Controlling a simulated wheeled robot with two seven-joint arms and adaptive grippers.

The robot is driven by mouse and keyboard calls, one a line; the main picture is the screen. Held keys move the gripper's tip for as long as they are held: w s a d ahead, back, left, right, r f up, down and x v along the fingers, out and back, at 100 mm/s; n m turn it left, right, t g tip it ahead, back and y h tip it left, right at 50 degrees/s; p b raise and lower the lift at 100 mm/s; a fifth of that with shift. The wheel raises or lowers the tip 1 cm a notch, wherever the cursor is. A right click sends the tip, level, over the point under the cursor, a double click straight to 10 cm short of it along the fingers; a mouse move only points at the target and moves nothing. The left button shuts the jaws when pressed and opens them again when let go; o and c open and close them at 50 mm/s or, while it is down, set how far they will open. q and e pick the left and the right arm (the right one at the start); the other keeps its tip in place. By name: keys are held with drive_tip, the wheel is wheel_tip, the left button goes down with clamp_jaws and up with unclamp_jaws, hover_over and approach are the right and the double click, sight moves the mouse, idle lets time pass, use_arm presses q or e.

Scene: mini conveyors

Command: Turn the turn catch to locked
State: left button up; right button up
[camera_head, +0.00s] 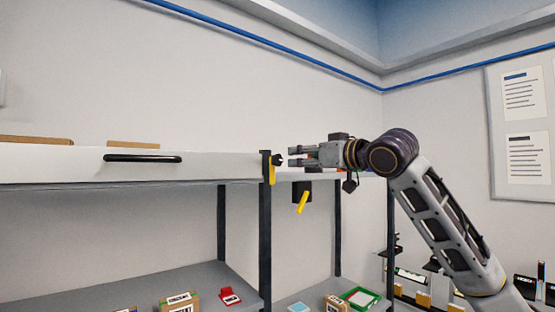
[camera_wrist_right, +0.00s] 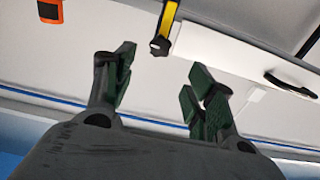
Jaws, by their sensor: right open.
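The turn catch appears to be the black knob (camera_head: 278,159) with a yellow strip (camera_head: 271,170) at the top of a dark post, at the right end of a white drawer front. In the right wrist view the knob (camera_wrist_right: 159,46) and yellow strip (camera_wrist_right: 168,18) show just beyond the fingertips, between the two fingers in the picture. My right gripper (camera_head: 291,157) is open and empty, pointing left at the knob with a small gap. It also shows in the wrist view (camera_wrist_right: 162,72), fingers apart. My left gripper is out of view.
The white drawer (camera_head: 60,168) has a black bar handle (camera_head: 143,158). A black box (camera_head: 301,190) with a yellow lever (camera_head: 302,202) hangs below my right gripper. Lower shelves hold a carton (camera_head: 179,302) and a red item (camera_head: 230,296).

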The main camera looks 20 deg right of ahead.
sight(279, 159)
drive_tip(key=p+x, duration=0.4)
drive_tip(key=x, duration=0.8)
drive_tip(key=shift+w+a, duration=0.1)
drive_tip(key=shift+w, duration=0.2)
clamp_jaws()
